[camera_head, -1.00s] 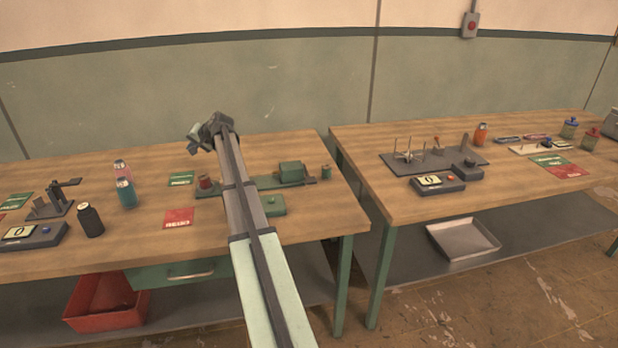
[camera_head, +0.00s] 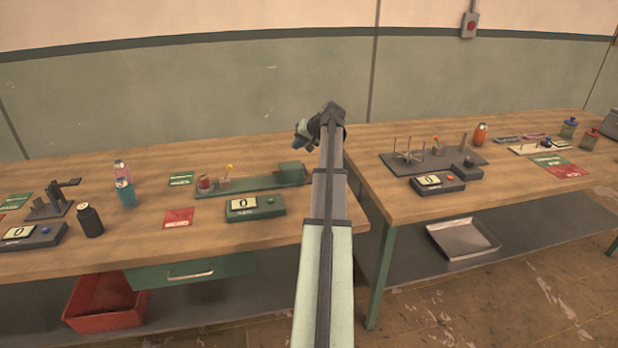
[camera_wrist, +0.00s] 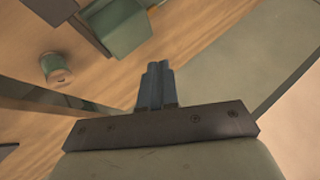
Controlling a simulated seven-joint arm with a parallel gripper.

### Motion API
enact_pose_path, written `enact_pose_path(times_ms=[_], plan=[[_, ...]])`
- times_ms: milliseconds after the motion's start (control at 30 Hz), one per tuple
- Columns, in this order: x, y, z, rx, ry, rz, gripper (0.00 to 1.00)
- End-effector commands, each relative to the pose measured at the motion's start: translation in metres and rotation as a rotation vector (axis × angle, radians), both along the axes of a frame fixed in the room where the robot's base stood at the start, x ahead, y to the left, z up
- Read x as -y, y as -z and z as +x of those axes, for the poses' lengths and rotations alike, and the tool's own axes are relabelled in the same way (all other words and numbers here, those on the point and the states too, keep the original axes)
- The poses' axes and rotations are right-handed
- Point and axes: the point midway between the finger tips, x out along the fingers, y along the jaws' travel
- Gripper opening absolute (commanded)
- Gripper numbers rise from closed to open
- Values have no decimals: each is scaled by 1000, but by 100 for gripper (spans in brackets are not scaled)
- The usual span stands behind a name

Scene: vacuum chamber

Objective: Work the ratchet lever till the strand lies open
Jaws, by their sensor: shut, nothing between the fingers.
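A green long-based fixture on the left table has a base plate (camera_head: 250,184), a red spool (camera_head: 205,184), a small yellow-tipped lever (camera_head: 229,169) and a green box (camera_head: 291,172). In the wrist view, the green box (camera_wrist: 122,25) and a green spool (camera_wrist: 56,69) show below my gripper. Which lever is the ratchet lever I cannot tell for sure; no strand is clear at this size. My gripper (camera_head: 297,141) is raised above the right end of this fixture, away from the yellow-tipped lever. Its blue fingers (camera_wrist: 156,82) are together and hold nothing.
A green counter box (camera_head: 255,208) reading 0 sits before the fixture. The right table carries a dark plate with posts (camera_head: 430,160) and another counter (camera_head: 438,183). Bottles (camera_head: 124,192) and a black lever fixture (camera_head: 48,205) stand left. A gap separates the tables.

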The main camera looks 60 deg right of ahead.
Motion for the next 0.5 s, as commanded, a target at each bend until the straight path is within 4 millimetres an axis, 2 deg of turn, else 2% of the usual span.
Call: enact_pose_path(times_ms=[33, 200, 500], plan=[[4, 0, -14, -6, 3, -3, 0], [12, -1, -39, -19, -1, -12, 0], [14, -1, -46, -23, -4, -16, 0]])
